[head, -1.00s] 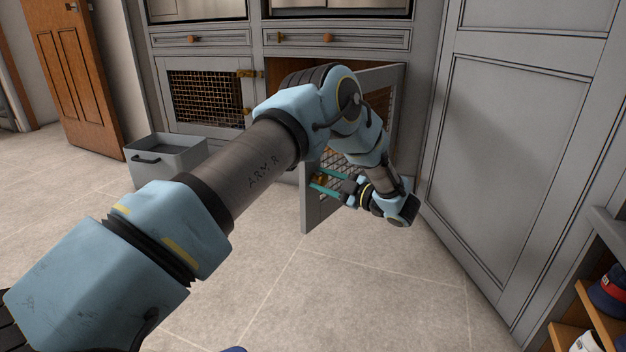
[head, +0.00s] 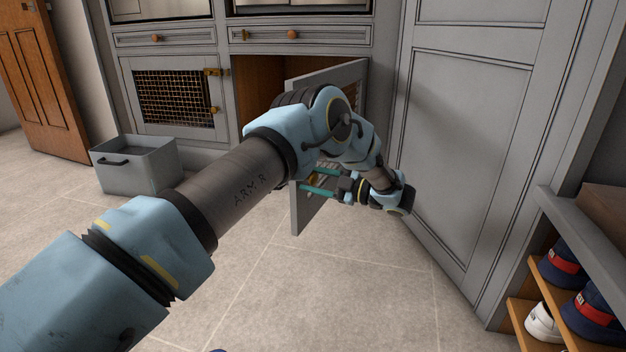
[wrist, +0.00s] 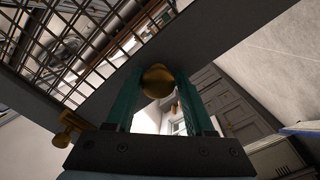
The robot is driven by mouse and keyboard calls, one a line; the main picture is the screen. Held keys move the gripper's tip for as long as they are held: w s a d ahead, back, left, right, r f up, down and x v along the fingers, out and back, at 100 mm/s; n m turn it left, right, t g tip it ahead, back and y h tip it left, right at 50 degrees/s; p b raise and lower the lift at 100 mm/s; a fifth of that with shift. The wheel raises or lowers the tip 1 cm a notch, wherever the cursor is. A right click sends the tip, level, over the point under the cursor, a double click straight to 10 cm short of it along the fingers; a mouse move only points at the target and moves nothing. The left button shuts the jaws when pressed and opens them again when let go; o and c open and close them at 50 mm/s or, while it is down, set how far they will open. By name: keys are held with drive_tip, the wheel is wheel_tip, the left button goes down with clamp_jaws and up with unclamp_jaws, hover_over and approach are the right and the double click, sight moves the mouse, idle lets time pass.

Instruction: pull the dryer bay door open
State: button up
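The grey dryer bay door (head: 312,215) stands well open from the lower cabinet, seen steeply from the side in the head view. Its frame (wrist: 95,105) and wire mesh (wrist: 75,45) cross the upper left of the wrist view. A round brass knob (wrist: 158,80) on the door sits between the teal fingers of my gripper (wrist: 160,90), which appear closed against its sides. In the head view my gripper (head: 318,180) is at the door's free edge, and my arm hides much of the door. The bay's wooden interior (head: 258,85) shows behind it.
A closed mesh door (head: 175,97) is left of the bay. A grey bin (head: 135,165) stands on the floor at left. A tall grey panel (head: 470,130) stands close to my gripper's right. Shelves with caps and shoes (head: 545,322) are at lower right. The middle floor is clear.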

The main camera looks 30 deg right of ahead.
drive_tip(key=o, duration=0.3)
drive_tip(key=p+v, duration=0.3)
drive_tip(key=v, duration=0.7)
drive_tip(key=shift+s+d, duration=0.25)
